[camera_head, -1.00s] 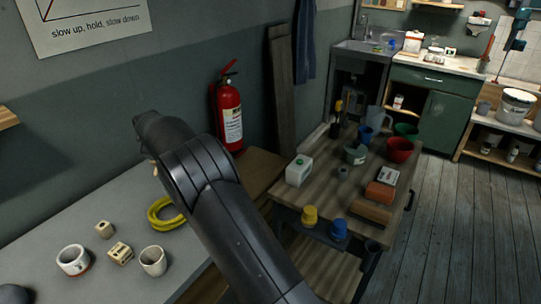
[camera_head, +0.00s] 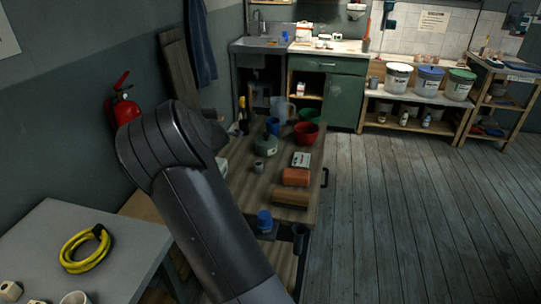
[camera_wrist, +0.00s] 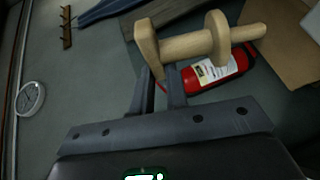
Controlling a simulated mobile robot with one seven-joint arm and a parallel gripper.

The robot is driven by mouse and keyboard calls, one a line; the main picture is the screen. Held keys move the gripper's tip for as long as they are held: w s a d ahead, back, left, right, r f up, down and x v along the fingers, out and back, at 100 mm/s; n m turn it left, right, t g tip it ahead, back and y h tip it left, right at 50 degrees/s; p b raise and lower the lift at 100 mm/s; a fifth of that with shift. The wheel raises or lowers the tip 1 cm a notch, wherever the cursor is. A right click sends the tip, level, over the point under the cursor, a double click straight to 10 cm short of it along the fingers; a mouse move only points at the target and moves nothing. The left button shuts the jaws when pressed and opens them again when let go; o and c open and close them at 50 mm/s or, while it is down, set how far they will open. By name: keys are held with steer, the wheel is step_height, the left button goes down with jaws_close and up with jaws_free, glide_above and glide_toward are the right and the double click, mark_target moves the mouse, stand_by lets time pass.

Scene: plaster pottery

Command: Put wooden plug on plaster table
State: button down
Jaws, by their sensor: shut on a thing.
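My gripper (camera_wrist: 160,86) is shut on the wooden plug (camera_wrist: 188,46), a pale turned piece with a shaft and two wider flanges. The plug lies crosswise at the fingertips in the wrist view, held off any surface. In the head view my arm hides both gripper and plug. A wooden table (camera_head: 240,186) in the middle carries bowls, jugs and blocks. A grey-topped table (camera_head: 120,268) stands at lower left. No label shows which one is the plaster table.
The yellow coil (camera_head: 85,249) lies on the grey table. A red bowl (camera_head: 305,132), orange block (camera_head: 296,177) and blue-capped jar (camera_head: 265,221) are at the wooden table. A fire extinguisher (camera_head: 124,108) hangs at left. The plank floor (camera_head: 400,220) at right is clear.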

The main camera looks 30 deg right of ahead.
steer(key=s+d+r+t+h, duration=0.1)
steer(key=s+d+r+h, duration=0.2)
steer(key=s+d, duration=1.4)
steer(key=w+a+f, duration=0.3)
steer(key=w+f, duration=0.2)
steer(key=f, duration=0.3)
steer(key=w+a+f, duration=0.4)
steer(key=w+f, duration=0.1)
steer(key=f, duration=0.3)
steer(key=shift+w+m+t, duration=0.15)
steer(key=shift+m+t, duration=0.15)
steer(key=shift+f, duration=0.15)
steer(key=c, duration=1.4)
jaws_free()
steer(key=shift+c, duration=0.2)
